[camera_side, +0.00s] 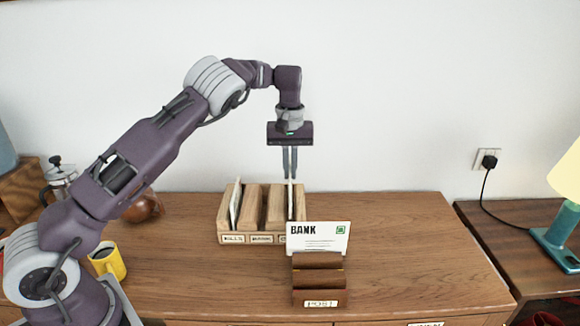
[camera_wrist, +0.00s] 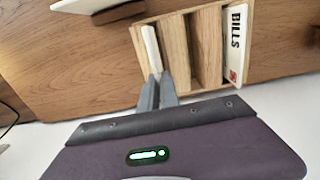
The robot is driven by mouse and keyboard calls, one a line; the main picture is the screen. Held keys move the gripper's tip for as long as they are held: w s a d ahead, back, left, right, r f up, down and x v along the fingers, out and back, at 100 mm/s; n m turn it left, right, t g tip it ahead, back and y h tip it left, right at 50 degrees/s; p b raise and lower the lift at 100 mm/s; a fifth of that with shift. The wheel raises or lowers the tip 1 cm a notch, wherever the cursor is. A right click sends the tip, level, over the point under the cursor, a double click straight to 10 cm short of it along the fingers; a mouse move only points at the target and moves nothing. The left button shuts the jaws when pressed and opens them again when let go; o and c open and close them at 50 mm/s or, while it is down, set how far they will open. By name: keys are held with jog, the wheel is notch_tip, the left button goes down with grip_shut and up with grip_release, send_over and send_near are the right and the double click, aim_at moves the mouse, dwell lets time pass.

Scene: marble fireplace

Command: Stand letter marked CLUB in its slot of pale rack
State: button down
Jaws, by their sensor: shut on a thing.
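The pale wooden rack (camera_side: 250,238) stands on the cabinet top and has slots with labels on its front. A thin white letter (camera_side: 290,202) stands upright in its right-hand slot, seen edge-on. My gripper (camera_side: 290,172) points down and is shut on that letter's top edge. In the wrist view the letter (camera_wrist: 151,48) lies between the rack's (camera_wrist: 207,50) end wall and a divider, with my fingertips (camera_wrist: 157,92) at its edge. Its marking does not face either camera. How deep it sits is hard to tell.
A BILLS letter (camera_side: 235,203) leans in the rack's left slot; the middle slot looks empty. A BANK letter (camera_side: 318,239) stands in the brown POST holder (camera_side: 319,278) in front, partly hiding the rack's right label. A yellow mug (camera_side: 109,262) is at left. The cabinet's right side is clear.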

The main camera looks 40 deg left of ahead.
jog(key=shift+f, duration=0.35)
jog(key=shift+f, duration=0.15)
jog(key=shift+f, duration=0.75)
jog(key=shift+f, duration=0.15)
jog(key=shift+f, duration=1.6)
jog(key=shift+f, duration=0.1)
jog(key=c, duration=1.5)
grip_release()
